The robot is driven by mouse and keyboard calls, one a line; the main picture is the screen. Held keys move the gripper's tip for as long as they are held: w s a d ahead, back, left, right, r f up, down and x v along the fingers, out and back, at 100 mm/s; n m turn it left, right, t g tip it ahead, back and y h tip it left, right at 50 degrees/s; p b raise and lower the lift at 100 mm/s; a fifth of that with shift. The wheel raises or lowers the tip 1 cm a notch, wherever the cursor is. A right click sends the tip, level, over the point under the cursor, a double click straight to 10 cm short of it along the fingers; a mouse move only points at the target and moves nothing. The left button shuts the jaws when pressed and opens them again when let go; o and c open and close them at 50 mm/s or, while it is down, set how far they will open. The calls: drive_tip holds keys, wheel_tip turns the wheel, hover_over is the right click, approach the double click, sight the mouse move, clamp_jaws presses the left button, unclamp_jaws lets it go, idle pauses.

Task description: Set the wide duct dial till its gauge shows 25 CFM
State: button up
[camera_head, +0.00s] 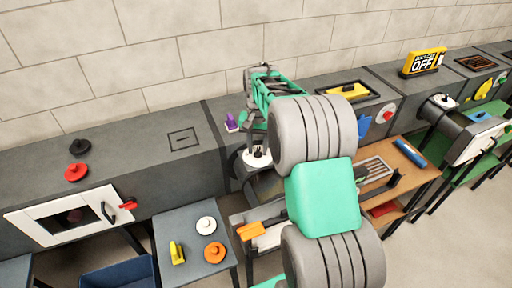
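A white round dial (258,158) with a dark centre sits on the grey counter, just above the mouth of a dark duct that my arm partly covers. I cannot tell for certain that it is the wide duct dial. No gauge with a readable CFM value shows. My gripper (256,140) is at the end of my green and grey arm, pointing down right over this white dial. Its fingertips are too small and covered to tell whether they touch it or are open. Another white dial (443,101) sits on the duct unit farther right.
A purple object (231,122) stands close left of my gripper. A red knob (388,116), a yellow item in a recess (348,91) and a yellow OFF sign (423,63) are to the right. A small table (192,227) holds several knobs. The counter's left middle is mostly clear.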

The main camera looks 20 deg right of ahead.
drive_tip(key=shift+f, duration=0.8)
drive_tip(key=shift+c, duration=0.3)
clamp_jaws()
